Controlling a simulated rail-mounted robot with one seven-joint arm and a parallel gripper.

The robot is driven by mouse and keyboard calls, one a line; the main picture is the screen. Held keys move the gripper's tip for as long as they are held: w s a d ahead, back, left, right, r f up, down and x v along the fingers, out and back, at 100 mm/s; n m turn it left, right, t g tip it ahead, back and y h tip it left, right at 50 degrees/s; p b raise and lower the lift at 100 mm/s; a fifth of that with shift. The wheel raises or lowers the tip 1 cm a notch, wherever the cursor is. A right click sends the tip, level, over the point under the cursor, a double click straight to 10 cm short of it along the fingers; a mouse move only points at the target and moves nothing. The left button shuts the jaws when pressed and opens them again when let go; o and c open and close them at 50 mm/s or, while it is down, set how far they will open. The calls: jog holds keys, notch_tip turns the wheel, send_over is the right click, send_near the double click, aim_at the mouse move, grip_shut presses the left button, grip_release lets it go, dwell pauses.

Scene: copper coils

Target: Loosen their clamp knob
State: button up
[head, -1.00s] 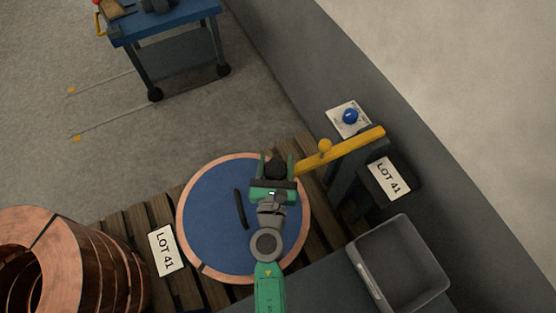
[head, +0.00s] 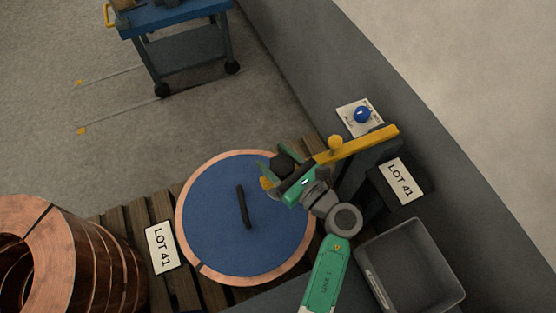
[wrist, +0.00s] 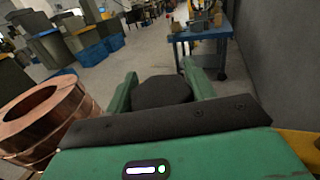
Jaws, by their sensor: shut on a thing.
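The clamp knob (head: 286,161) is black and sits near the low end of a yellow clamp arm (head: 360,143), above a copper coil with a blue top (head: 215,215). In the wrist view the knob (wrist: 162,91) is a dark, many-sided block between two green fingers. My gripper (head: 279,165) is shut on the knob, with one finger on each side of it. It comes in from the lower right, its wrist turned at a slant. The knob's lower part and stem are hidden.
A coil stack (head: 75,265) stands at lower left. A grey bin (head: 412,262) is at lower right. A post with a LOT 41 label (head: 401,179) and a panel with a blue knob (head: 360,116) stand by the wall. A blue cart (head: 180,18) is behind.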

aim_at(276, 164)
jog(key=shift+a+n+g+y+b, duration=0.1)
jog(key=shift+n+g+y+b, duration=0.6)
jog(key=shift+n+g+y, duration=0.3)
jog(key=shift+s+g, duration=0.1)
jog(key=shift+g, duration=0.2)
jog(key=o, duration=1)
jog(key=shift+r, duration=0.1)
jog(key=r+p, duration=0.1)
jog(key=r, duration=0.1)
jog(key=s+r+p, duration=0.1)
jog(key=r, duration=0.1)
jog(key=shift+p, duration=0.4)
jog(key=s+p, duration=0.3)
jog(key=s, duration=1.2)
jog(key=shift+d+r, duration=0.25)
jog(key=shift+r, duration=0.2)
